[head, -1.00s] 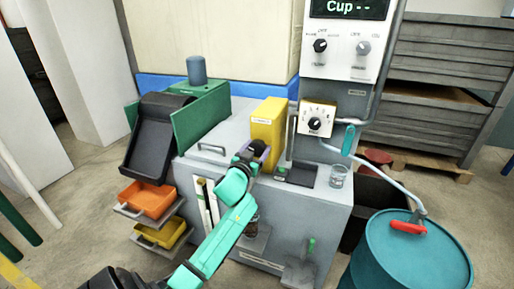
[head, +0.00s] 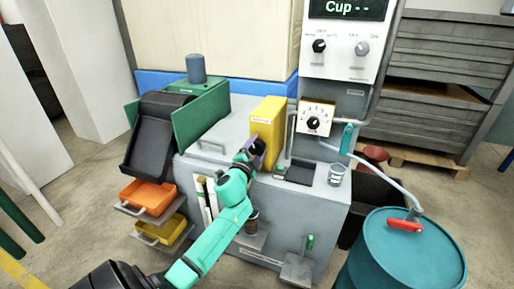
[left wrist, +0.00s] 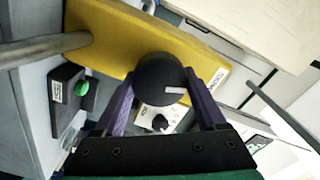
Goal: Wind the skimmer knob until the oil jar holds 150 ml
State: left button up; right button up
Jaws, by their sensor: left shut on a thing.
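The yellow skimmer box (head: 268,133) stands on the grey machine top; it also fills the upper part of the left wrist view (left wrist: 125,32). Its round black knob (left wrist: 162,80) has a pale mark that points right in that view. My left gripper (head: 256,151) is shut on the knob, with a purple finger on either side. A small jar with brownish contents (head: 252,218) stands on a ledge at the machine's front, partly behind my left arm. I cannot read its level. My right gripper is not in view.
A clear glass cup (head: 336,175) stands at the machine's right corner. A dial box (head: 315,120) is behind it, below a panel reading "Cup --" (head: 350,9). A blue drum (head: 410,255) stands right; orange (head: 148,197) and yellow trays (head: 164,230) are left.

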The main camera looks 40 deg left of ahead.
pick_arm(q)
jog(key=m, duration=0.4)
jog(key=shift+f+m, duration=0.1)
jog(key=shift+m, duration=0.3)
jog(key=shift+f+m, duration=0.1)
jog(key=shift+m, duration=1.8)
jog(key=shift+d, duration=0.1)
jog(key=o, duration=1.3)
jog(key=shift+s, duration=0.1)
